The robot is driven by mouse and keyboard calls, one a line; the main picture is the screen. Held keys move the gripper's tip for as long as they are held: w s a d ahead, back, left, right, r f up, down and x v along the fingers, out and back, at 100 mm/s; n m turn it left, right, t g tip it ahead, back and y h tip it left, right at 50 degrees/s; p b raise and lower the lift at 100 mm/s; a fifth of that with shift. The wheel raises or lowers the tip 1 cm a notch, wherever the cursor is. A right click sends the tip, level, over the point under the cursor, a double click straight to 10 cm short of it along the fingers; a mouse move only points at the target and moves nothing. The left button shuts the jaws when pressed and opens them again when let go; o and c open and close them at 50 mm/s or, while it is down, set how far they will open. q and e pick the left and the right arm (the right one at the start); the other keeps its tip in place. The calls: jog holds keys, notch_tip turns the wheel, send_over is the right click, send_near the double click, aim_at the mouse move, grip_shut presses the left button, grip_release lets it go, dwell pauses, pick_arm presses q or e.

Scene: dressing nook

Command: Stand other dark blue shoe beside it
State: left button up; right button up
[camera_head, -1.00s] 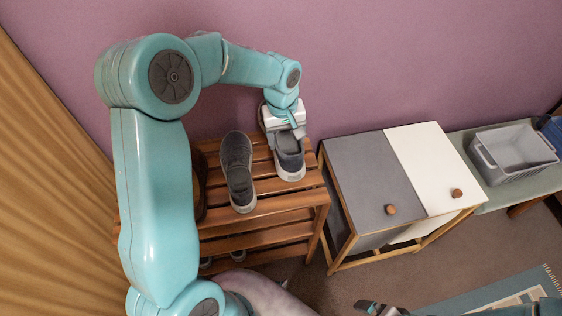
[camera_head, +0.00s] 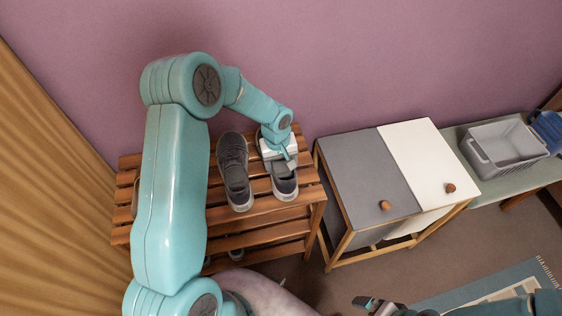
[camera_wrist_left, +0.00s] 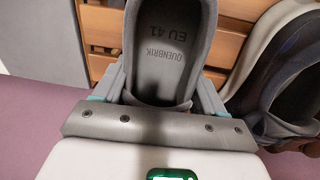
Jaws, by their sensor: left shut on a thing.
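One dark blue shoe (camera_head: 234,170) stands on the top slats of the wooden rack (camera_head: 278,217), toe toward the front edge. My left gripper (camera_head: 279,160) is shut on the other dark blue shoe (camera_head: 285,187) at its heel end, to the right of the first shoe. A narrow gap lies between the two. In the left wrist view, the held shoe (camera_wrist_left: 168,45) shows its grey insole marked EU 41 between the fingers, and the standing shoe (camera_wrist_left: 290,75) is at the right. Whether the held shoe's sole touches the slats is unclear. My right gripper (camera_head: 373,304) is at the bottom edge.
A cabinet with a grey door (camera_head: 365,180) and a white door (camera_head: 425,160) stands right of the rack. A grey basket (camera_head: 503,147) sits on a bench farther right. The purple wall is behind. Part of a shoe (camera_head: 236,254) shows on a lower shelf.

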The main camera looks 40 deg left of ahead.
pick_arm(q)
jog(key=shift+f, duration=0.15)
jog(key=o, duration=1.2)
jog(key=shift+o, duration=0.2)
notch_tip(320, 180, up, 12)
jog(key=b, duration=0.1)
jog(key=shift+s+a+r, duration=0.2)
jog(key=shift+s+a, duration=0.1)
jog(key=shift+s, duration=0.05)
jog(key=shift+f, duration=0.1)
